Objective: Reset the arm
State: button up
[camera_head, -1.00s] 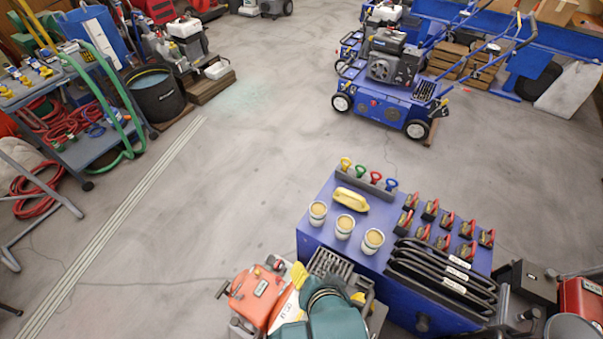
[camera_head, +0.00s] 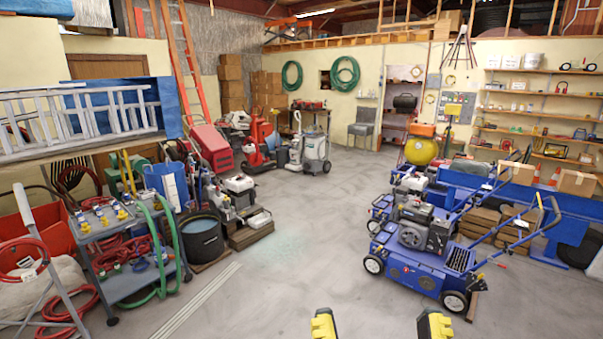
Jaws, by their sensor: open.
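My gripper (camera_head: 379,326) shows at the bottom edge of the head view. Its two yellow and black fingertips stand well apart, with bare grey floor between them. It is open and holds nothing. The rest of my arm is below the picture. The nearest machine ahead is a blue aerator (camera_head: 415,268) on black and white wheels, on the floor to the right, apart from the fingertips.
A grey cart (camera_head: 140,285) with hoses stands at the left, beside a black water tub (camera_head: 200,238). Shelves (camera_head: 540,122) line the right wall. The middle floor is clear.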

notch_tip(320, 180, up, 21)
jog(key=p, duration=1.8)
jog(key=shift+r, duration=0.2)
